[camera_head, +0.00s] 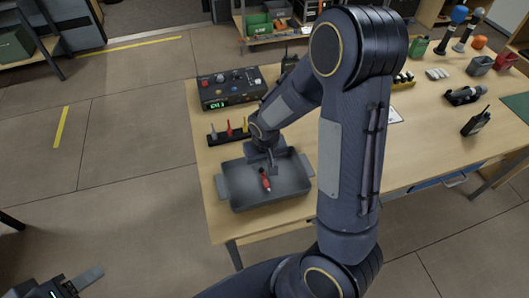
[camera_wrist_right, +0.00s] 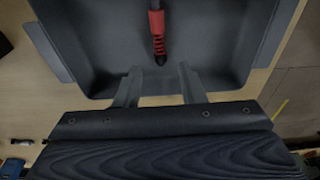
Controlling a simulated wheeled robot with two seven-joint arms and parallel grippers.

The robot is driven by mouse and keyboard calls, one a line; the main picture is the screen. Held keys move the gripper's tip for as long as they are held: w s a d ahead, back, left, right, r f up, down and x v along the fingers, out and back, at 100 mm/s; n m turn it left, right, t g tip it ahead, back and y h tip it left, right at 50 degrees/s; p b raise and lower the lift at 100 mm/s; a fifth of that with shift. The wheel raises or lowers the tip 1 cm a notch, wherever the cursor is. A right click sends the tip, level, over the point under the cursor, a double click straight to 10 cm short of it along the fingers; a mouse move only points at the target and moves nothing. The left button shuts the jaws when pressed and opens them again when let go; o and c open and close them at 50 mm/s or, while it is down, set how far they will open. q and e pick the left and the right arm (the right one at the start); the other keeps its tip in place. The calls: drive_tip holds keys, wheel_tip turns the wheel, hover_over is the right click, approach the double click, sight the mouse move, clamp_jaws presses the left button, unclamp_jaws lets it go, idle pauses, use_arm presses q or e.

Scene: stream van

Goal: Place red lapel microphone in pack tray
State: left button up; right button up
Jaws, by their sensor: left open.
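The red lapel microphone (camera_head: 265,181) lies inside the grey pack tray (camera_head: 240,203) on the wooden table. In the right wrist view the microphone (camera_wrist_right: 157,30) shows a red body with a ribbed, darker end pointing toward my fingers, and the tray floor (camera_wrist_right: 215,45) is around it. My right gripper (camera_wrist_right: 159,85) is open over the tray, its two fingers apart and empty, with the microphone's near end just beyond the gap. In the head view it is partly hidden by my arm. My left gripper (camera_head: 75,285) is open and empty at the bottom left, away from the table.
A black rack (camera_head: 222,138) with upright grey, red and yellow items stands behind the tray. A black control box (camera_head: 232,88) with a green display is further back. A black radio (camera_head: 476,122) and several small items are at the right. My arm hides the table's middle.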

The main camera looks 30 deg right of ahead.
sight(264, 177)
drive_tip(key=s+a+r+t+y, duration=0.1)
drive_tip(key=s+r, duration=0.3)
drive_tip(key=r, duration=0.3)
drive_tip(key=s+r+t+y, duration=0.1)
drive_tip(key=s+r+y, duration=0.1)
drive_tip(key=s+r, duration=0.35)
drive_tip(key=s+a+r+n+t+y, duration=0.1)
drive_tip(key=s+a+r+t, duration=0.1)
drive_tip(key=s+r, duration=0.4)
drive_tip(key=shift+s+a+r, duration=0.15)
drive_tip(key=shift+s+a, duration=0.7)
drive_tip(key=shift+s, duration=0.3)
